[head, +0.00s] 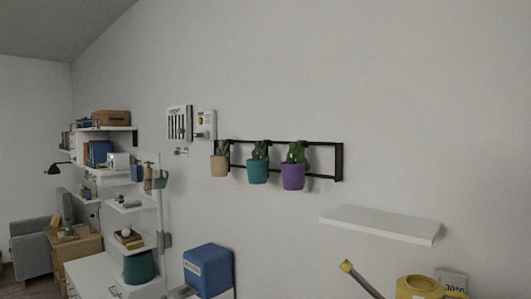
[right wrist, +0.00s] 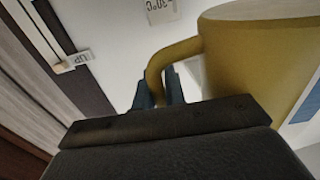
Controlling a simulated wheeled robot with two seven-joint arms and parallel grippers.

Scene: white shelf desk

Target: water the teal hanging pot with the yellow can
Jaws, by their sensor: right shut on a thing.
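The teal hanging pot (head: 257,171) holds a green plant and hangs in the middle of a black wall rack (head: 339,162), between a beige pot (head: 220,165) and a purple pot (head: 293,176). The yellow can (head: 418,287) shows at the bottom right of the head view, its spout (head: 360,279) pointing up and left. It is well below and to the right of the pots. In the right wrist view, my right gripper (right wrist: 160,90) is shut on the handle of the yellow can (right wrist: 262,55). My left gripper is not in view.
An empty white wall shelf (head: 380,223) juts out above the can, between it and the rack. A blue box (head: 208,270) stands below the pots. Loaded shelves (head: 108,128) are at the left. The wall around the rack is mostly clear.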

